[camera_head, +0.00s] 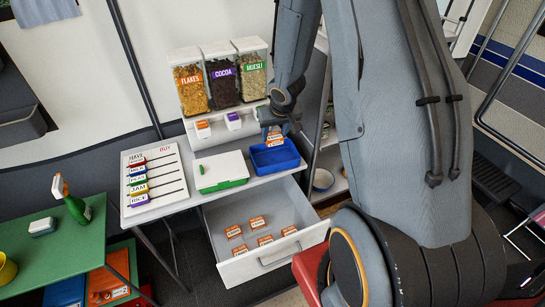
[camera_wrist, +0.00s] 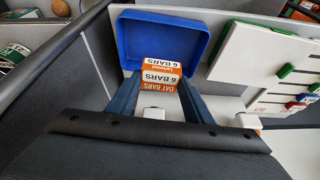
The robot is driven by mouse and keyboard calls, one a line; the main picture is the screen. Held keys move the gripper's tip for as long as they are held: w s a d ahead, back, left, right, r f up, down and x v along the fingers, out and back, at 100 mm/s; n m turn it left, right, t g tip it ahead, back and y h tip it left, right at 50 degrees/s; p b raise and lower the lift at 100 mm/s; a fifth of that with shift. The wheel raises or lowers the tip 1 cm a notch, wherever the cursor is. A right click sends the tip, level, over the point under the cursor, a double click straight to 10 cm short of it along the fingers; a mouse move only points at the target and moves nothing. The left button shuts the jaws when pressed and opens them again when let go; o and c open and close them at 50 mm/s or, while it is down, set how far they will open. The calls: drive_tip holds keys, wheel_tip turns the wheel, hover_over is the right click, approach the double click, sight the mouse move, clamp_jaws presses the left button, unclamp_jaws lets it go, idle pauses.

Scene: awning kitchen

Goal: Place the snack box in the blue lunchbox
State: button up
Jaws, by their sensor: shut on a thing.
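The snack box (camera_head: 274,138) is orange and white and hangs in my gripper (camera_head: 274,128) just above the blue lunchbox (camera_head: 289,165). I cannot tell whether the box touches the lunchbox. My gripper is shut on the box.
An open white drawer (camera_head: 243,272) below holds several similar snack boxes (camera_head: 257,223). A white box with a green base (camera_head: 221,170) stands left of the lunchbox. A slider board (camera_head: 155,178) lies further left. Cereal dispensers (camera_head: 222,80) stand behind. A shelf (camera_head: 328,190) is at right.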

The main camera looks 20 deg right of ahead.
drive_tip(key=shift+w+d, duration=0.2)
drive_tip(key=shift+f+b, duration=0.3)
drive_tip(key=shift+b, duration=0.2)
drive_tip(key=b, duration=1)
approach(273, 158)
drive_tip(key=x, duration=0.4)
drive_tip(key=shift+w+f, duration=0.1)
drive_tip(key=shift+f, duration=0.3)
drive_tip(key=shift+f, duration=0.15)
drive_tip(key=o, duration=1)
drive_tip(key=shift+o, duration=0.2)
